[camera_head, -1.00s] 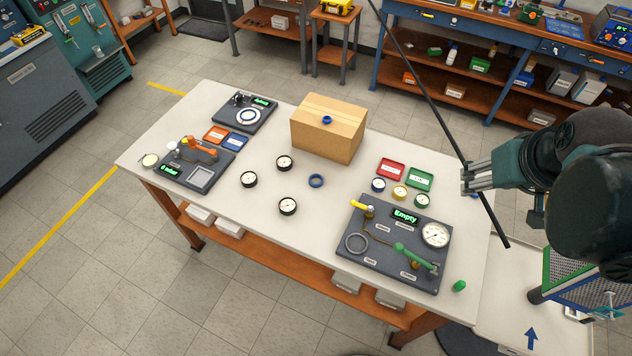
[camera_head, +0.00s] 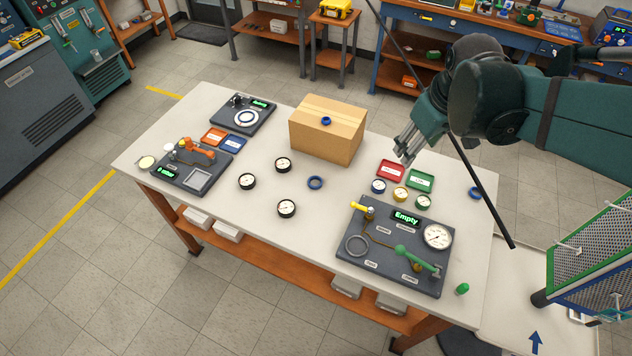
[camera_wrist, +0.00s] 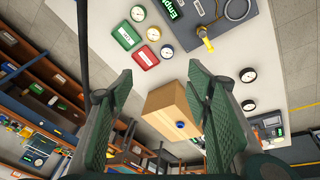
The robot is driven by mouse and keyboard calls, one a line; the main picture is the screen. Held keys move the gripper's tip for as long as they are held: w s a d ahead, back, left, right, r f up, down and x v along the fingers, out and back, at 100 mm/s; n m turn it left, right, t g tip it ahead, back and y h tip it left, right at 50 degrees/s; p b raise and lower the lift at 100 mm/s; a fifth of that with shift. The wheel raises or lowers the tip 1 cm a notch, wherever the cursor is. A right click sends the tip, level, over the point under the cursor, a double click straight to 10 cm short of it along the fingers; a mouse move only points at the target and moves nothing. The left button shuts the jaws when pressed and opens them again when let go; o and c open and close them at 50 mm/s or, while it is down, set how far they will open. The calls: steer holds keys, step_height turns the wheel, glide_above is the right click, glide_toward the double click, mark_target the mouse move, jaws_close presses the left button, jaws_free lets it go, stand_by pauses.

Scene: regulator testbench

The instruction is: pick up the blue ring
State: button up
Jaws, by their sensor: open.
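Three blue rings show in the head view. One blue ring (camera_head: 315,182) lies flat on the white table in front of the cardboard box. Another blue ring (camera_head: 326,121) is on the box (camera_head: 322,138), and a third blue ring (camera_head: 475,193) lies near the table's right edge. My gripper (camera_head: 404,152) is open and empty, above the table to the right of the box, apart from all three rings. In the wrist view the box (camera_wrist: 170,108) and the ring on it (camera_wrist: 180,125) show between and beyond my open fingers.
Red (camera_head: 391,169) and green (camera_head: 420,180) trays and several small gauges lie below my gripper. A dark panel marked "Empty" (camera_head: 380,262) fills the table's front right. Three black-rimmed gauges lie around the table's middle. A thin black pole crosses the right side.

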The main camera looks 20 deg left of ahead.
steer(key=w+a+f+n+g+b, duration=0.1)
steer(key=w+a+f+n, duration=0.15)
steer(key=a+f, duration=0.4)
steer(key=w+a+f+n+g+b, duration=0.1)
steer(key=a+f+n, duration=0.25)
steer(key=a, duration=0.55)
steer(key=n+g+h+b, duration=0.1)
steer(key=n, duration=0.2)
glide_above(314, 184)
step_height(314, 184, down, 12)
steer(key=shift+a+f, duration=0.2)
steer(key=shift+f, duration=0.05)
steer(key=shift+f, duration=0.15)
steer(key=shift+w+f, duration=0.1)
steer(key=shift+f, duration=1.05)
steer(key=shift+f, duration=0.1)
steer(key=shift+d+f+b, duration=0.15)
steer(key=shift+f+b, duration=0.15)
steer(key=shift+f, duration=2.2)
steer(key=c, duration=0.7)
